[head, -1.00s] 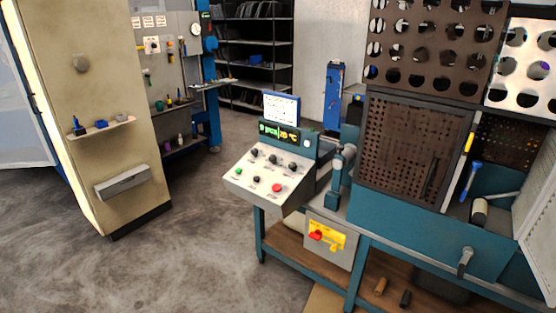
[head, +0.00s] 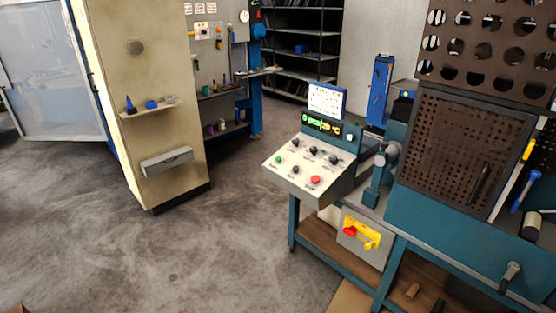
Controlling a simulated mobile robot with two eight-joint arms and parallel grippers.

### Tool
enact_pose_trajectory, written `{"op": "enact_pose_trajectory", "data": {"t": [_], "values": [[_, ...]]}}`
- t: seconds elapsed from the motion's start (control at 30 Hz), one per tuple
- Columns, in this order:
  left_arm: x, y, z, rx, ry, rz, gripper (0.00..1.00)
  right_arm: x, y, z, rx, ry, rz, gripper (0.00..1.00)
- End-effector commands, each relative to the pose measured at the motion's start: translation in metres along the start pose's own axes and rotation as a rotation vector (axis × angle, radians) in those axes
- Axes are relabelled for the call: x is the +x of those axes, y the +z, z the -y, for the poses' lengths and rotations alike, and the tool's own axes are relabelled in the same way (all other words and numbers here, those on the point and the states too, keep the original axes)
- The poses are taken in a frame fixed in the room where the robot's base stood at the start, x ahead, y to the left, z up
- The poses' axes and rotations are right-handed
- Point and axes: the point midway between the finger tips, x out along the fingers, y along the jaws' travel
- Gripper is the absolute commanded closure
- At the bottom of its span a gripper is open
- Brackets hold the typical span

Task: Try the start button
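The green start button (head: 279,160) sits at the upper left of the sloped control panel (head: 287,180). Several black knobs and a red button (head: 315,180) share that panel face. A lit green and yellow display (head: 321,125) stands above the panel, with a white screen (head: 326,100) on top. Below the panel, a grey box with a yellow plate (head: 361,232) carries a red rotary switch (head: 350,231). Neither of my grippers shows in the head view.
The teal machine bench (head: 440,240) with perforated plates (head: 465,150) fills the right. A beige cabinet (head: 145,80) with a small shelf and drawer stands left. Dark shelving (head: 300,50) is at the back. The grey floor (head: 180,255) in front of the panel and cabinet is clear.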

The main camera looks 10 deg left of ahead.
Motion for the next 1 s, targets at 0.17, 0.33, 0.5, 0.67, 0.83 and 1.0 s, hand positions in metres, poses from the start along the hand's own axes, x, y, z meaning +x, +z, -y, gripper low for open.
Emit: {"op": "enact_pose_trajectory", "data": {"t": [0.17, 0.33, 0.5, 0.67, 0.83, 1.0], "values": [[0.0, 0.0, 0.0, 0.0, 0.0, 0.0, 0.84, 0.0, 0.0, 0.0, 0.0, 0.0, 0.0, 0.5], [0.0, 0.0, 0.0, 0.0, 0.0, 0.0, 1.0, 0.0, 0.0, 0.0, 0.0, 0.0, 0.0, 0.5], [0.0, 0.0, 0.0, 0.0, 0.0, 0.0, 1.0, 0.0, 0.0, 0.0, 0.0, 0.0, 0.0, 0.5], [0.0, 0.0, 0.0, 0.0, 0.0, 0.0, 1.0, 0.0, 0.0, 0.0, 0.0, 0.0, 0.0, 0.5], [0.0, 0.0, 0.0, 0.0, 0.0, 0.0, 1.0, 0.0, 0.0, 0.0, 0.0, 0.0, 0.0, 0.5], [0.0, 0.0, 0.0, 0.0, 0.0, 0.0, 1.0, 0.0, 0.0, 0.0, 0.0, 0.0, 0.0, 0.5]]}}
